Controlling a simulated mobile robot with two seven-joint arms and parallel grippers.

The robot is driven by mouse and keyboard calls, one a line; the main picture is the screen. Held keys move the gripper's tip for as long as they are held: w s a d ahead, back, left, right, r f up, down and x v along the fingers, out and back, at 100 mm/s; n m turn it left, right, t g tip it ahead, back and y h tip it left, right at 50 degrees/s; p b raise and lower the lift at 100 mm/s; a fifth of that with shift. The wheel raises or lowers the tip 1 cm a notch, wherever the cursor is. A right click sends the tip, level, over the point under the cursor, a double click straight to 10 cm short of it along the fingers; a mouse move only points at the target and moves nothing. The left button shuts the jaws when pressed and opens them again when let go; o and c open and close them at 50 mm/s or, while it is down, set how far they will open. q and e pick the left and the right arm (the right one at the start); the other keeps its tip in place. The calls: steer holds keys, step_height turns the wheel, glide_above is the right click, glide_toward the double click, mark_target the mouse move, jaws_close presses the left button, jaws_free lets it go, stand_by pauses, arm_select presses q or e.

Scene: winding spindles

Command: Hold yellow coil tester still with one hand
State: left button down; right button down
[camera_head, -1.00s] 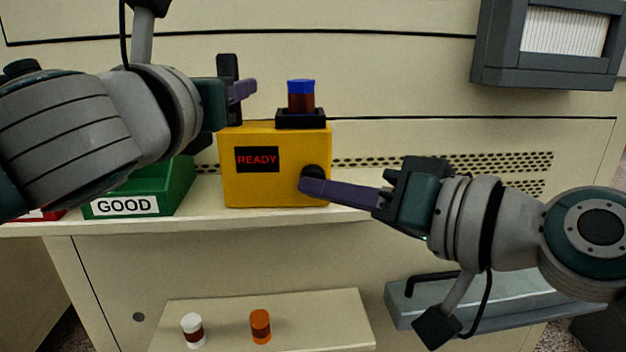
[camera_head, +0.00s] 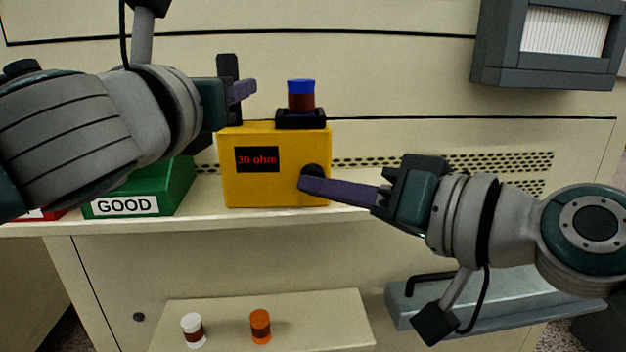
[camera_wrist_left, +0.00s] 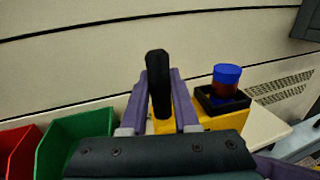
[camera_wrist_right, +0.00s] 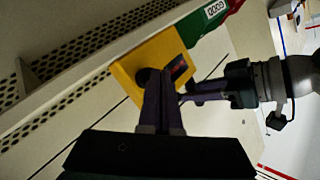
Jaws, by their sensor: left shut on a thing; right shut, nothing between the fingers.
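The yellow coil tester (camera_head: 255,190) stands on the shelf, its display (camera_head: 257,159) reading "30 ohm" in red. My left gripper (camera_head: 240,91) is shut on the black upright handle (camera_wrist_left: 158,65) at the tester's top left. A brown coil with a blue top (camera_head: 301,97) stands upright in the black holder (camera_head: 301,122) on the tester's top right. My right gripper (camera_head: 308,184) is shut and empty, its fingertips at the round black button (camera_head: 313,170) on the tester's front. The fingertips partly hide the button.
A green bin (camera_head: 172,187) labelled GOOD stands left of the tester, beside a mostly hidden red bin (camera_wrist_left: 18,150). A white-topped spindle (camera_head: 193,329) and an orange spindle (camera_head: 260,326) stand on the lower shelf (camera_head: 335,320). A grey box (camera_head: 495,62) is at upper right.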

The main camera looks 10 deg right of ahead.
arm_select(q)
steer(key=shift+f, duration=0.1)
arm_select(e)
steer(key=shift+s, duration=0.7)
steer(key=s, duration=0.5)
steer(key=shift+a, duration=0.2)
stand_by(0.3)
arm_select(q)
steer(key=c, duration=0.6)
jaws_free()
